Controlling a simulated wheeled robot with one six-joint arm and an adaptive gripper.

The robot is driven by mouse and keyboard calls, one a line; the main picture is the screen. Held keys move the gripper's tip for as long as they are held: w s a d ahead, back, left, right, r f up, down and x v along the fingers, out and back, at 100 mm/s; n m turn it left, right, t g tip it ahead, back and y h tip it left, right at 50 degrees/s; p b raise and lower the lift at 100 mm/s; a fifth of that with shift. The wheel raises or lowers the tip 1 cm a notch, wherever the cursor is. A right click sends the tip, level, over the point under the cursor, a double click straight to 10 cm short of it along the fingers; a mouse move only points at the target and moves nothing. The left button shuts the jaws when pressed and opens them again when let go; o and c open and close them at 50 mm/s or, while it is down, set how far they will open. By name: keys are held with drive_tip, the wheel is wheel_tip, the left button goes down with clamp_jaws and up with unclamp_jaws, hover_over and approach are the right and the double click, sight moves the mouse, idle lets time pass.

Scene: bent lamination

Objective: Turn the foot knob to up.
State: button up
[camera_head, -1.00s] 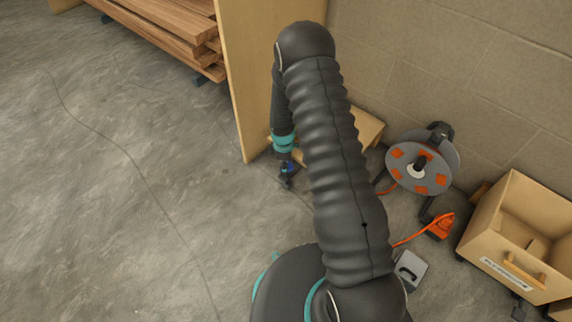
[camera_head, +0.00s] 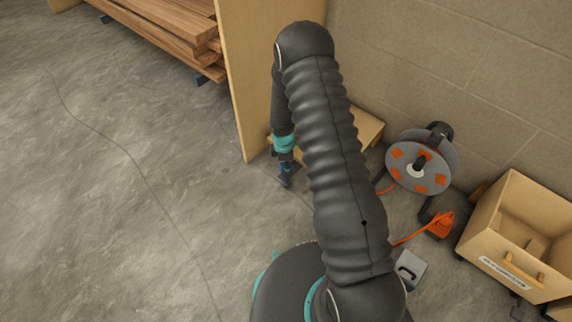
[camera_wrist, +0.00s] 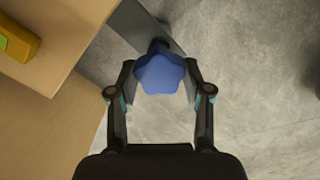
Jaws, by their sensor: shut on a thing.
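The foot knob (camera_wrist: 160,74) is a blue, lobed knob in the wrist view. It sits at a dark grey metal strip (camera_wrist: 150,28) that runs past a wooden panel edge. My gripper (camera_wrist: 161,80) is shut on the knob, one finger on its left side and one on its right. In the head view my gripper (camera_head: 287,176) is low by the floor at the foot of the tall wooden panel (camera_head: 262,75). There the knob is mostly hidden by the gripper, with only a bit of blue showing.
A cable reel (camera_head: 421,162) with orange parts stands by the wall. A wooden crate (camera_head: 515,235) and a small grey box (camera_head: 410,270) are at the right. Stacked timber (camera_head: 175,30) is at the top left.

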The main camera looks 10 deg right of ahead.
drive_tip(key=o, duration=1.2)
drive_tip(key=shift+c, duration=0.2)
drive_tip(key=shift+r, duration=0.45)
wheel_tip(320, 180, up, 11)
drive_tip(key=shift+a, duration=0.3)
drive_tip(key=shift+s, duration=0.1)
